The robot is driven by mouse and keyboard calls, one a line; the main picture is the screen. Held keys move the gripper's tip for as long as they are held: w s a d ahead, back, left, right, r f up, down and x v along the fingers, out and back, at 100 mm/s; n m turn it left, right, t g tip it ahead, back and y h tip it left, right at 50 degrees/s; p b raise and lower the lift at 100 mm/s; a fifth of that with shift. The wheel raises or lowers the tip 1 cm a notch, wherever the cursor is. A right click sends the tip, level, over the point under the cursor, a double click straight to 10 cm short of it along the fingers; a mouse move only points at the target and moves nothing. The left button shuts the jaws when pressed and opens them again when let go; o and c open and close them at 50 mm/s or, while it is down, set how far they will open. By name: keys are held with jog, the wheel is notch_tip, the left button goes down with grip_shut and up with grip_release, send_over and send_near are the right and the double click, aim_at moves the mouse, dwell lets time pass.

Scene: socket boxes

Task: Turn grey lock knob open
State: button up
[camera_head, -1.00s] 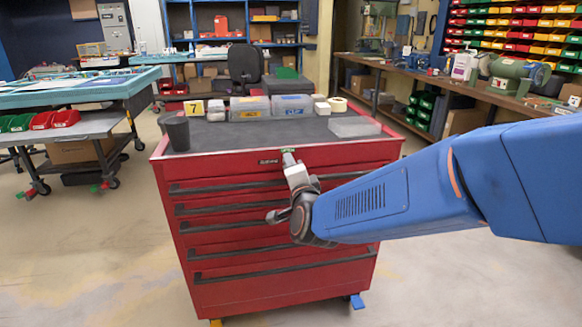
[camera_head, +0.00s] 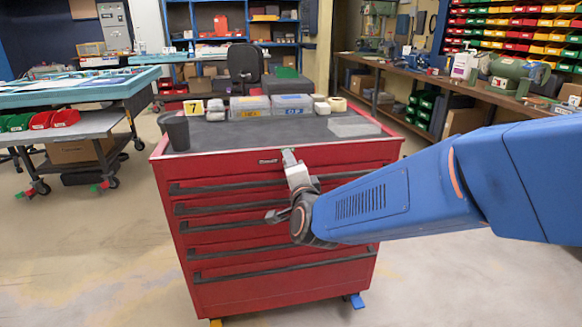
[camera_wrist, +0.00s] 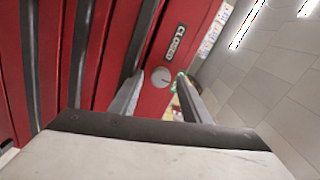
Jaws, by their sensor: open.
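The grey lock knob (camera_wrist: 161,77) is a small round disc with a dark slot mark, on the red cabinet front in the wrist view. A label beside it reads "CLOSED" (camera_wrist: 176,42). My gripper (camera_wrist: 160,84) is open, with one finger on each side of the knob in the picture; I cannot tell whether either finger touches it.
Dark drawer handles (camera_head: 240,251) run across the cabinet front below my gripper. A dark cup (camera_head: 178,133), clear boxes (camera_head: 292,104) and a yellow "7" sign (camera_head: 194,107) stand on the cabinet top. A workbench (camera_head: 490,98) is at the right. Floor around the cabinet is open.

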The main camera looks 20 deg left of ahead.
jog(key=v, duration=1.7)
jog(key=shift+d, duration=0.2)
jog(key=w+d+f+n+g+h, duration=0.1)
jog(key=d+f+n+g+h, duration=0.15)
jog(key=d, duration=0.85)
jog(key=w+d+f+n+g+h, duration=0.1)
jog(key=d+n+g, duration=0.25)
jog(key=d, duration=0.85)
jog(key=s+d+f+n+g+h, duration=0.1)
jog(key=s+d+f+g+h, duration=0.1)
jog(key=s+d, duration=0.6)
jog(key=s+d+f+n+g+h, duration=0.1)
jog(key=s+d+f+g+h, duration=0.1)
jog(key=s+d, duration=0.6)
jog(key=d+f+h, duration=0.1)
jog(key=d+f, duration=0.1)
jog(key=d, duration=0.4)
jog(key=shift+s+d+f+n+g+h, duration=0.2)
jog(key=shift+d+f+n+g+h, duration=0.1)
jog(key=shift+n+h, duration=0.1)
